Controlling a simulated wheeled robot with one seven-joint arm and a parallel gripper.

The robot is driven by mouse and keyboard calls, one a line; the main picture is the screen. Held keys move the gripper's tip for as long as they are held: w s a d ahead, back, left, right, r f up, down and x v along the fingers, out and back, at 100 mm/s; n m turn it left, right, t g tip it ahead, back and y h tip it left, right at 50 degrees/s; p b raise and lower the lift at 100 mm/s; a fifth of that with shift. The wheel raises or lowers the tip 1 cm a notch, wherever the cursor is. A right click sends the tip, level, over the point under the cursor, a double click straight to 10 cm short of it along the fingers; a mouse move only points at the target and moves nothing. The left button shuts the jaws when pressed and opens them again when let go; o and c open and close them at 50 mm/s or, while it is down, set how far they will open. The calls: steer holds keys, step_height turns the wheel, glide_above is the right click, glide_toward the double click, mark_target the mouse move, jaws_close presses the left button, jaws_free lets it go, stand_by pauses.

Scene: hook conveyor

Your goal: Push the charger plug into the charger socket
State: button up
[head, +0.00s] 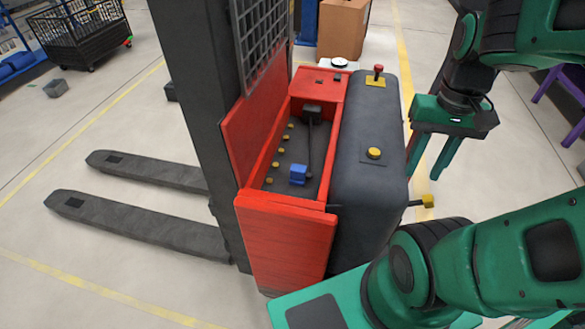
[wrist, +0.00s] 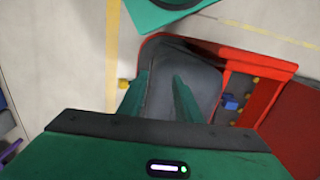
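A blue block-shaped connector (head: 298,174) sits in the open red-walled bay of the pallet truck. It also shows in the wrist view (wrist: 231,102). A dark cable (head: 310,147) runs from beside it to a black block (head: 312,112) at the bay's far end. I cannot tell which of these is the plug and which the socket. My green gripper (head: 424,175) is to the right of the truck, fingers pointing down, apart and empty. In the wrist view my gripper (wrist: 160,76) has its fingers over the dark cover, left of the bay.
The truck's dark rounded cover (head: 368,120) stands between my gripper and the bay, with yellow and red buttons. The mast (head: 190,80) rises left of the bay. Several yellow knobs line the bay floor. A cardboard box (head: 343,28) stands behind.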

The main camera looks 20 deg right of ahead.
steer(key=o, duration=0.5)
steer(key=shift+s+r, duration=0.1)
steer(key=shift+s, duration=0.1)
steer(key=shift+o, duration=1.1)
steer(key=shift+w+a+r+n, duration=0.1)
steer(key=shift+w+r+n, duration=0.1)
steer(key=shift+w+n, duration=0.1)
steer(key=w+a+n+t, duration=0.2)
steer(key=w+a, duration=0.4)
steer(key=w, duration=0.3)
steer(key=w+a+n+t, duration=0.2)
steer(key=w+a, duration=0.3)
steer(key=w, duration=0.4)
steer(key=w+a+f+m+g, duration=0.1)
steer(key=w+a+f, duration=0.1)
steer(key=f, duration=0.2)
steer(key=w+a+f+m+g, duration=0.1)
steer(key=w+f+m, duration=0.1)
steer(key=w+f, duration=0.1)
steer(key=w+a+f+m+g, duration=0.1)
steer(key=w+a+f, duration=0.1)
steer(key=f, duration=0.3)
steer(key=shift+w+a+f+m+g, duration=0.2)
steer(key=shift+w+a+m+g, duration=0.1)
steer(key=shift+w, duration=0.1)
steer(key=shift+w+a+f, duration=0.15)
steer(key=shift+f, duration=0.25)
